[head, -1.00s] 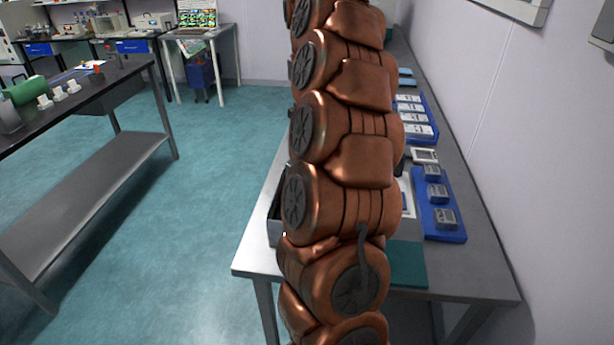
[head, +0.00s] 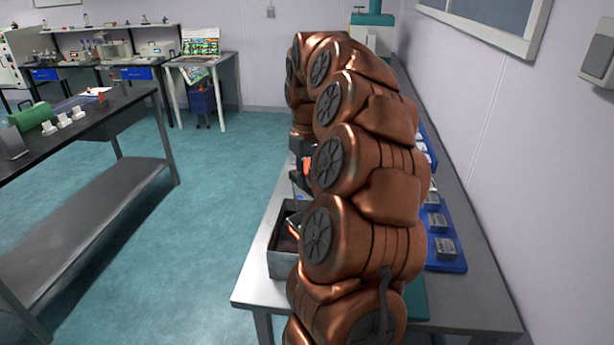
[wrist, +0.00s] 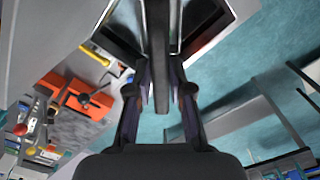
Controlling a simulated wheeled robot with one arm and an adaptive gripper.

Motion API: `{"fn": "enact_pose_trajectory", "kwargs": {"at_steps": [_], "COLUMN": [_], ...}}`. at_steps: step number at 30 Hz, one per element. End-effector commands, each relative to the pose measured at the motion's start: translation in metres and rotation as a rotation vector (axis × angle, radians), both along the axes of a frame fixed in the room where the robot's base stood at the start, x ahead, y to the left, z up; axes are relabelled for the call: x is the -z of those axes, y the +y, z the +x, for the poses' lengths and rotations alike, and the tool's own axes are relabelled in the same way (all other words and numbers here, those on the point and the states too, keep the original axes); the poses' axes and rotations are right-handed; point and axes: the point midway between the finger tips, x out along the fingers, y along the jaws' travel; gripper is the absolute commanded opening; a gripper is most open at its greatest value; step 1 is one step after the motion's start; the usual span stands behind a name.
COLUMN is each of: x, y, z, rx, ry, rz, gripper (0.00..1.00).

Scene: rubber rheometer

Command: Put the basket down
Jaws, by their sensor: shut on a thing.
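The basket shows in the wrist view as a metal-walled box with a dark inside (wrist: 112,28) and a grey bar-like handle (wrist: 160,45). My gripper (wrist: 161,88) is shut on this handle, with a dark finger on each side. In the head view, a grey open box with a dark inside (head: 281,262), which looks like the basket, is at the left edge of the right-hand table (head: 255,285). My copper arm hides its right part and most of my gripper. I cannot tell whether its base touches the table.
Blue trays (head: 446,262) with small grey blocks lie along the table's wall side. An orange tool holder (wrist: 75,96) shows in the wrist view. A dark bench (head: 100,95) stands at left. The teal floor (head: 200,210) between is clear.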

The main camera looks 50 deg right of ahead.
Motion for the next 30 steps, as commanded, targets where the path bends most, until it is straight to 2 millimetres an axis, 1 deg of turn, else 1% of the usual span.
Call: {"fn": "enact_pose_trajectory", "kwargs": {"at_steps": [9,24,27,28,30], "x": [0.003,0.015,0.015,0.015,0.015], "y": [-0.001,-0.001,-0.001,-0.001,-0.001], "z": [0.0,0.0,0.0,0.0,0.0], "rx": [0.001,0.001,0.001,0.001,0.001], "ry": [-0.003,-0.003,-0.003,-0.003,-0.003], "rz": [-0.003,-0.002,-0.002,-0.002,-0.002], "gripper": [0.0,0.0,0.0,0.21,0.29]}}
